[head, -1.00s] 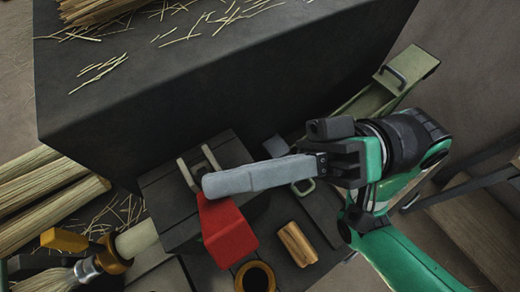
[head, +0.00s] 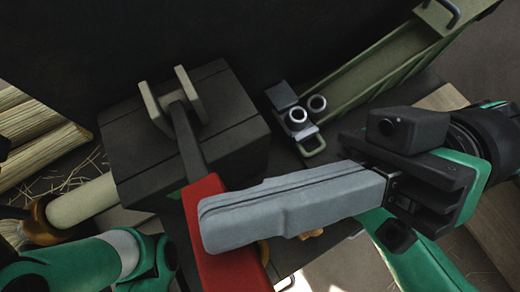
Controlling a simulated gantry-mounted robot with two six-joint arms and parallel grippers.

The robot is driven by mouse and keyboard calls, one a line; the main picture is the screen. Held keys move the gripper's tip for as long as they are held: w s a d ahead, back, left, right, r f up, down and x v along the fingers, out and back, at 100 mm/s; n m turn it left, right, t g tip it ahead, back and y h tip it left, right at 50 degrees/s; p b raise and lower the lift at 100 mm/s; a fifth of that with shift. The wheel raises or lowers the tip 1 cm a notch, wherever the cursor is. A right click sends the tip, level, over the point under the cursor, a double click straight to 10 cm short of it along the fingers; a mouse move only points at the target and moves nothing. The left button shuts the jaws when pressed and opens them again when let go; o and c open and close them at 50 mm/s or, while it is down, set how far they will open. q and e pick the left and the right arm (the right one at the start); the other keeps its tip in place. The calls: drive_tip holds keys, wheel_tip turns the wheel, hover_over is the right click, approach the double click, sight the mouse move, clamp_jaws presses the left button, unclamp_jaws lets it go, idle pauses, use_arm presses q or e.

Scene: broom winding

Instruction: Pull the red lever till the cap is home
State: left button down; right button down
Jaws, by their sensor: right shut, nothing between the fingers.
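The red lever (head: 205,200) runs down the picture in the head view, on a dark bar that joins a beige bracket (head: 152,104) on the dark block (head: 225,110). My right gripper (head: 208,225) is shut and empty. Its long grey fingers come in from the right and lie across the red lever in the picture, hiding part of it; I cannot tell if they touch. I cannot pick out the cap for certain. My left arm shows at the lower left, with no left fingers in view.
A pale cylinder (head: 85,203) with an orange-brown collar (head: 38,222) sticks out left of the block. An olive channel (head: 385,62) with small metal fittings (head: 297,115) is at the upper right. A dark wall fills the top.

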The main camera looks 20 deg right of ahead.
drive_tip(key=w+d+p, duration=0.2)
drive_tip(key=d, duration=0.7)
drive_tip(key=shift+w+r, duration=0.2)
drive_tip(key=shift+r, duration=0.05)
drive_tip(key=shift+d, duration=0.1)
